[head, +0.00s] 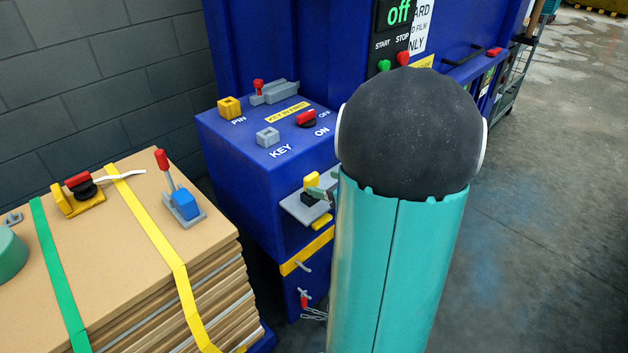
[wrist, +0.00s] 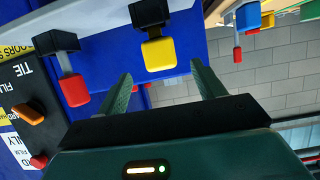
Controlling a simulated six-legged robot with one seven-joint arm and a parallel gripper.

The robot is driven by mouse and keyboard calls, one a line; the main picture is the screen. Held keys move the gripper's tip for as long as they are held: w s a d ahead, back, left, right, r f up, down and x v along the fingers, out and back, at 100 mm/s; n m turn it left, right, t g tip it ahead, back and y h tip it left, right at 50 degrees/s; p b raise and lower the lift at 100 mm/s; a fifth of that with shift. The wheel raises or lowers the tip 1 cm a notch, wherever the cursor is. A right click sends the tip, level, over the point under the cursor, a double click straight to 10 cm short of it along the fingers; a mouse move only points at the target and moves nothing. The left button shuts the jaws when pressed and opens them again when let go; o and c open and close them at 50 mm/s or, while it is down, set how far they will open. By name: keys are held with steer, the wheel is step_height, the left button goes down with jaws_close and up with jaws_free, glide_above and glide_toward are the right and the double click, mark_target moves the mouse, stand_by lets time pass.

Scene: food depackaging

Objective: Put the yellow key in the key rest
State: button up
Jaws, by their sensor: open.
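The yellow key (head: 311,181) has a yellow grip on a black body and stands on a grey shelf (head: 295,208) at the front of the blue cabinet. In the wrist view its yellow grip (wrist: 159,53) is centred just beyond and between my fingertips. My gripper (head: 322,192) is open, its green fingers at the key and largely hidden behind my arm in the head view; in the wrist view both fingers (wrist: 161,76) are spread, with nothing held. A small grey block (head: 268,137) beside the word KEY on the cabinet top looks like the key rest; nothing stands in it.
A red-and-black switch (head: 306,118), a yellow block (head: 230,107) and a red-handled grey latch (head: 267,92) are on the cabinet top. A strapped cardboard stack (head: 130,215) with tools on it stands at left. Open floor (head: 550,230) lies at right.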

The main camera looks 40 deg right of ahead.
steer(key=v, duration=0.6)
steer(key=shift+r, duration=0.1)
stand_by(0.4)
steer(key=w+a+r+m+g+h, duration=0.2)
steer(key=w+a+r+h, duration=0.45)
steer(key=r, duration=0.25)
steer(key=s+a+g+y, duration=0.3)
steer(key=s+a, duration=0.2)
steer(key=a, duration=0.7)
steer(key=s+a+n+g+y, duration=0.1)
steer(key=s+a+g+y, duration=0.2)
steer(key=a, duration=1)
steer(key=s, duration=0.3)
steer(key=shift+s+f+n, duration=0.25)
steer(key=shift+n, duration=0.05)
